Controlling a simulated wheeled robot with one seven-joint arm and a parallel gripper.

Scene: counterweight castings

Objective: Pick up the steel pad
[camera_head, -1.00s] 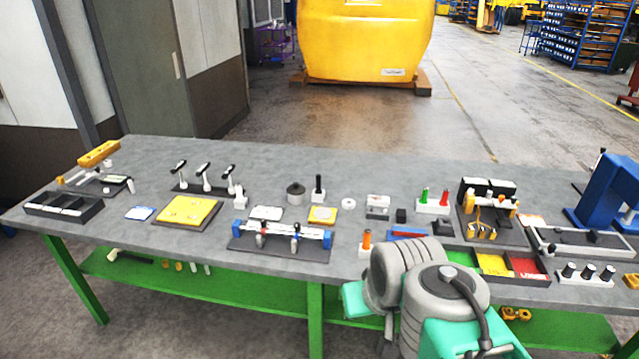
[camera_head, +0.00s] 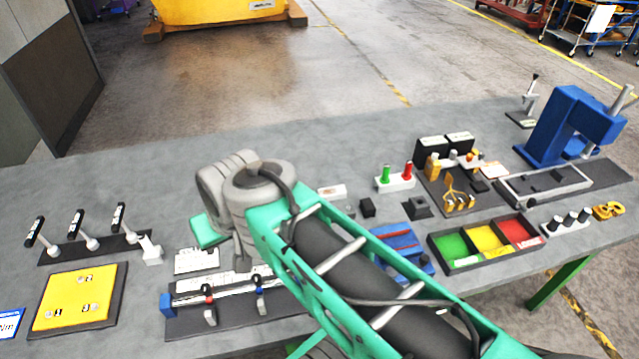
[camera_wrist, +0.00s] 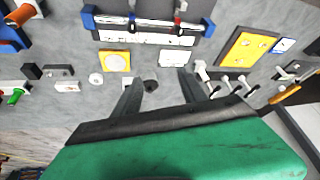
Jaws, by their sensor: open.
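My gripper (camera_wrist: 160,76) is open in the wrist view, its two dark fingers spread over the bench with nothing held. A dark round piece (camera_wrist: 150,86) shows between the fingers, close to the left one. In the head view my arm hides the fingertips and this part of the bench.
A clamp-rail fixture (camera_wrist: 150,26) and a white plate (camera_wrist: 175,57) lie beyond the fingers. Upright black-handled levers (camera_head: 78,228) stand at left. The far bench strip is clear.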

